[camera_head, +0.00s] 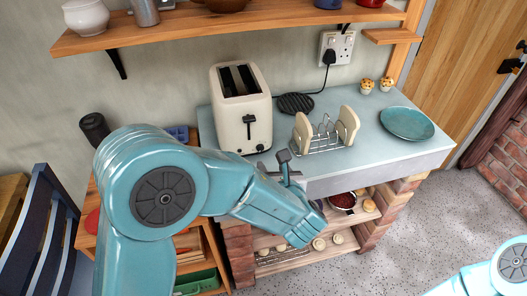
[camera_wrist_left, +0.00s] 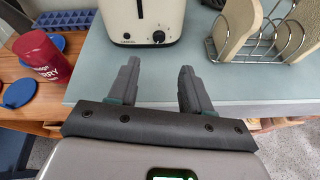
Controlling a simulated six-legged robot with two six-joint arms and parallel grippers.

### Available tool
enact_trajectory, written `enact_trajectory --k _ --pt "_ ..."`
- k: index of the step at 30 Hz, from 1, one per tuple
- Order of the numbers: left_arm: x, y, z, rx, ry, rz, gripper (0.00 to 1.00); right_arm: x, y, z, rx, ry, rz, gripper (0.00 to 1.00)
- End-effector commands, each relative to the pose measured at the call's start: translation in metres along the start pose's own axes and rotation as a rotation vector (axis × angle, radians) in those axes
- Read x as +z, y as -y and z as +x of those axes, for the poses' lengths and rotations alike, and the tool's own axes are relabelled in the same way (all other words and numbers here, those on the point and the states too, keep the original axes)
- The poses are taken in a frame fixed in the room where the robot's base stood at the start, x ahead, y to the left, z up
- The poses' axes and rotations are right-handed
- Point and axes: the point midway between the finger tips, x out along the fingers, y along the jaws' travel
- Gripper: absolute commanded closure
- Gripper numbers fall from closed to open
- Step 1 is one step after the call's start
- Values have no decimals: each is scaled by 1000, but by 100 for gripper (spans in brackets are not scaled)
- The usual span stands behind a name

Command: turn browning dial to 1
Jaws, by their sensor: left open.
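A cream toaster (camera_head: 242,112) stands on the blue-grey worktop, with two dark slots on top and a black lever on its front. Its browning dial (camera_wrist_left: 158,36) is a small black knob low on the front face in the left wrist view; it also shows small in the head view (camera_head: 260,147). The number it points to is too small to read. My left gripper (camera_wrist_left: 158,78) is open and empty, its two fingers pointing toward the toaster's front and apart from the dial. In the head view the left gripper (camera_head: 287,167) is near the worktop's front edge. My right gripper is out of view.
A toast rack (camera_head: 324,141) with bread slices stands right of the toaster. A shelf (camera_head: 235,24) hangs above.

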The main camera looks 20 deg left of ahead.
Motion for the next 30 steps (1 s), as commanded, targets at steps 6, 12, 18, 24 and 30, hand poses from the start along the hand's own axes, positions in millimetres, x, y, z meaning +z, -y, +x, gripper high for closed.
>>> enact_trajectory --k 6,12,18,24,30 --pt "0 -3 54 7 -5 -2 51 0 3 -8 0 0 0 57" --pt "0 -2 91 4 -4 -2 51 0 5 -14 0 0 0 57" --pt "-1 0 108 0 -4 0 51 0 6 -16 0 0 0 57" --pt "-1 1 110 -2 -2 0 51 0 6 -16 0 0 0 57" --pt "-1 1 109 -2 -3 0 87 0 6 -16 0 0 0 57"
